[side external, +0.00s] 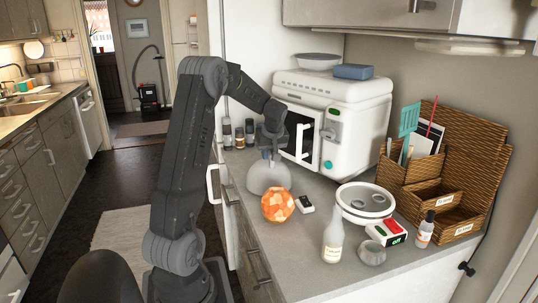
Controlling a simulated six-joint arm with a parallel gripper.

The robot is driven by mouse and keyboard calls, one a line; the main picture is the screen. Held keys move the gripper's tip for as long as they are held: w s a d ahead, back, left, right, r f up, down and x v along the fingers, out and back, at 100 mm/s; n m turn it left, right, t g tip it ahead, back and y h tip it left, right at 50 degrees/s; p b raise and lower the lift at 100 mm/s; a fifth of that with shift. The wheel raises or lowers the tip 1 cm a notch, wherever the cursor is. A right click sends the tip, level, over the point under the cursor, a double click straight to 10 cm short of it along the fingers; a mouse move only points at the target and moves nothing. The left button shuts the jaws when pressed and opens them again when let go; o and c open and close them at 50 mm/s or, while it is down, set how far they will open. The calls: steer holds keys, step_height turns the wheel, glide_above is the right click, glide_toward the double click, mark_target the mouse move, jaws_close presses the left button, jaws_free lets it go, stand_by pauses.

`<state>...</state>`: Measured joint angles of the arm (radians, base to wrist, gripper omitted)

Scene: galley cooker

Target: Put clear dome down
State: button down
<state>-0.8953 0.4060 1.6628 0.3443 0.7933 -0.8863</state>
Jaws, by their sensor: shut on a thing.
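The clear dome (268,178) looks like a smoky grey, see-through bell on the left part of the grey counter, in front of the white microwave oven. My gripper (268,154) points down from above and is shut on the top of the dome. The dome is upright. Its lower rim is at or close to the counter top; I cannot tell whether it touches. The fingertips are small and dark here, so the grip itself is hard to see. An orange patterned ball (278,205) sits just in front of the dome, outside it.
A small black-and-white item (306,204), a round white cooker (347,211), a pale bottle (333,243), a glass jar (371,254) and a red-green switch box (388,232) stand rightward. A wicker organiser (467,150) is far right.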

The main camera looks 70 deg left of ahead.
steer(key=shift+f, duration=0.3)
steer(key=c, duration=1)
jaws_free()
steer(key=v, duration=1.2)
steer(key=w+d+r+m+t, duration=0.2)
steer(key=d+m, duration=0.2)
steer(key=d, duration=0.7)
steer(key=s+d+f+m+t+h, duration=0.1)
steer(key=s+d+m, duration=0.3)
steer(key=d, duration=0.5)
steer(key=s+d+f+m+t+h, duration=0.1)
steer(key=s+d+m, duration=0.3)
steer(key=d, duration=0.5)
steer(key=s+d+f+m+t+h, duration=0.1)
steer(key=s+d+m, duration=0.3)
steer(key=d, duration=0.5)
steer(key=shift+s+d+f+m+t+h, duration=0.2)
steer(key=shift+s+m+t+h, duration=0.15)
steer(key=shift+m+h, duration=0.5)
